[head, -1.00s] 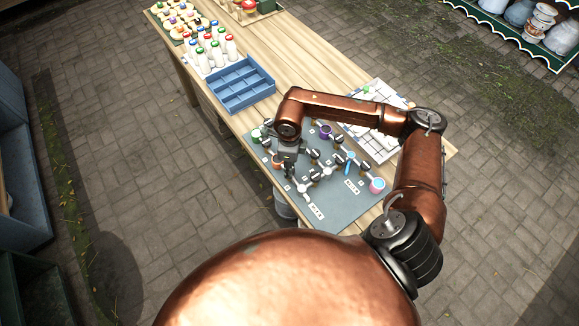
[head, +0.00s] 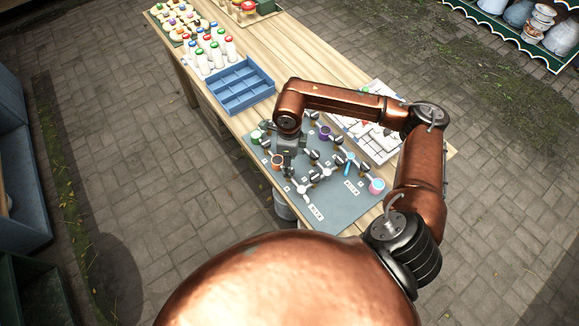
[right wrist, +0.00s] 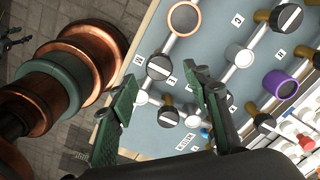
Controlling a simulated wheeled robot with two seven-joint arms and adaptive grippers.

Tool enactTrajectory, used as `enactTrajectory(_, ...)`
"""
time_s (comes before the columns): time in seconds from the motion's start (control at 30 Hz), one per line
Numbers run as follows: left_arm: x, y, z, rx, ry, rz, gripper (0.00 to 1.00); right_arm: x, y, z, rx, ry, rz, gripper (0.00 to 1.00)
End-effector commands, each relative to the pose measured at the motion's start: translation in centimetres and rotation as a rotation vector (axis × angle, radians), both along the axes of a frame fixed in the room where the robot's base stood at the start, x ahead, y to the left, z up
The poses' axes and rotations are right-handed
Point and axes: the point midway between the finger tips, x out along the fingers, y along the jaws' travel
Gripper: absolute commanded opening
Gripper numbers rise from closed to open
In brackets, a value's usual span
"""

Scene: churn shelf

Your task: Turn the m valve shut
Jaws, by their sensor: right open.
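A grey panel (head: 340,205) on the table carries several valves with dark round knobs, joined by pale pipes and coloured cups. My right gripper (head: 289,172) is over the panel's left part in the head view. In the right wrist view my right gripper (right wrist: 160,76) is open, with a dark knob with a pale bar (right wrist: 159,67) showing between its fingertips. Whether the fingers touch this knob I cannot tell. A small label (right wrist: 139,60) lies beside it. The letters are too small to tell surely which valve is m.
Another dark knob (right wrist: 169,116) is close by, beside the right finger. An orange-rimmed cup (right wrist: 184,19) and a purple cup (right wrist: 281,84) stand on the panel. A blue divided tray (head: 241,86), bottles (head: 213,50) and a white tray (head: 382,146) share the table.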

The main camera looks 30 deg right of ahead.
Motion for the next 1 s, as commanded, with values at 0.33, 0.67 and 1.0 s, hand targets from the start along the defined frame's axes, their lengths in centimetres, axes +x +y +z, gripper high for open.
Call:
enactTrajectory(0.33, 0.1, -0.1, 0.0, -0.001, -0.001, 0.000, 0.40, 0.1, -0.1, 6.8, -0.001, -0.004, -0.001, 0.44)
enactTrajectory(0.67, 0.1, -0.2, 0.0, -0.001, -0.001, 0.000, 0.40, 0.0, -0.1, 8.4, -0.001, -0.001, 0.000, 0.44)
enactTrajectory(1.0, 0.1, -0.2, 0.0, -0.002, -0.001, 0.000, 0.40, 0.0, -0.1, 8.3, -0.001, -0.001, -0.001, 0.44)
